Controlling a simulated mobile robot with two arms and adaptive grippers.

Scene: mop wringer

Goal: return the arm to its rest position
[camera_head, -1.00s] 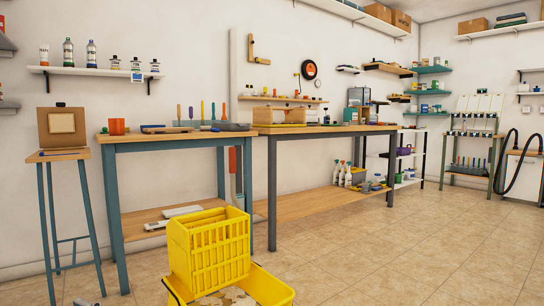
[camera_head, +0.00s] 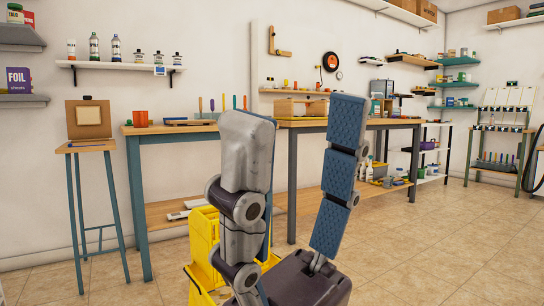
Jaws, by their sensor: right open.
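My right gripper (camera_head: 298,115) stands large in the foreground, fingers pointing up. Its two fingers, with grey and blue segments, are spread wide apart, and nothing shows between them. The yellow mop wringer and bucket (camera_head: 204,238) stand on the floor behind it, at the lower middle. The gripper hides most of the wringer's right side; I cannot see any contact between them. My left gripper is out of view.
A workbench with blue legs (camera_head: 139,210) and a second workbench with dark legs (camera_head: 292,190) stand along the wall. A stool (camera_head: 77,200) holding a wooden box stands at the left. Tiled floor (camera_head: 430,250) is clear at the right.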

